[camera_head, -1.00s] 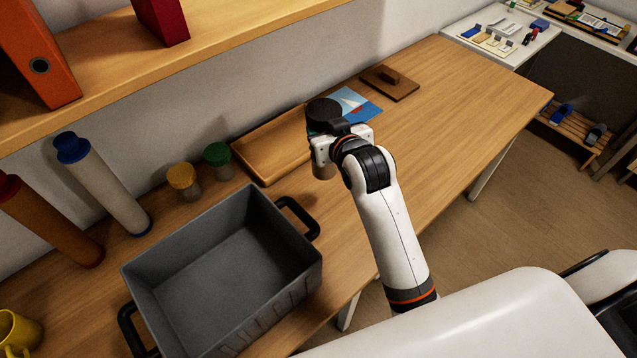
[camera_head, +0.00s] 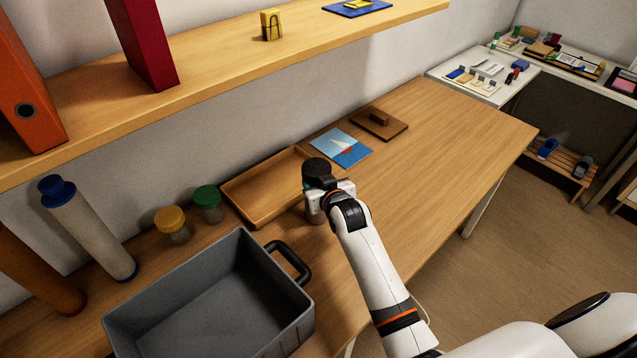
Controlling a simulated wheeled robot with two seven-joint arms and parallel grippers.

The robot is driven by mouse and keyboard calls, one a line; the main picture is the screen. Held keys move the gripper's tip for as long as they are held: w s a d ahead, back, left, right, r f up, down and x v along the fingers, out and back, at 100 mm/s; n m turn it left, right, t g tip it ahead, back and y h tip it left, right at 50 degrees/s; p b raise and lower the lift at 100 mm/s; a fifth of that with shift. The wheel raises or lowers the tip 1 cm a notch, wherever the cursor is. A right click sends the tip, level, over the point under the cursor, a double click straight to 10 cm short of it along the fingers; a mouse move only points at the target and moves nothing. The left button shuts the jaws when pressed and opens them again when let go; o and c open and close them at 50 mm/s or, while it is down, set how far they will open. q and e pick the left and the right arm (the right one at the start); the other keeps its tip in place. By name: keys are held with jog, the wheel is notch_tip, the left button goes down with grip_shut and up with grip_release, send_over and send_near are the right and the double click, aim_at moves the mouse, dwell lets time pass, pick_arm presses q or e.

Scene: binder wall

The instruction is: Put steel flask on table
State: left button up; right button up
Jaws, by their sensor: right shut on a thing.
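The steel flask (camera_head: 315,216) shows as a small grey-brown body below my right gripper, with a round black top (camera_head: 316,171) above it. My right gripper (camera_head: 318,198) is shut on the flask and hides most of it. The flask looks upright, at the front right corner of the wooden tray, over the wooden table (camera_head: 420,160). I cannot tell whether its base touches the table. My left gripper is not in view.
A grey crate (camera_head: 285,325) stands at the front left. Jars with yellow (camera_head: 170,219) and green (camera_head: 207,196) lids stand behind it. The wooden tray (camera_head: 262,187), a picture card (camera_head: 341,146) and a brown board (camera_head: 379,123) lie along the wall. The table's right part is clear.

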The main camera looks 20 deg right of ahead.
jog(key=shift+f, duration=0.1)
jog(key=o, duration=1.5)
jog(key=shift+o, duration=0.2)
jog(key=v, duration=1.2)
jog(key=shift+d, duration=0.1)
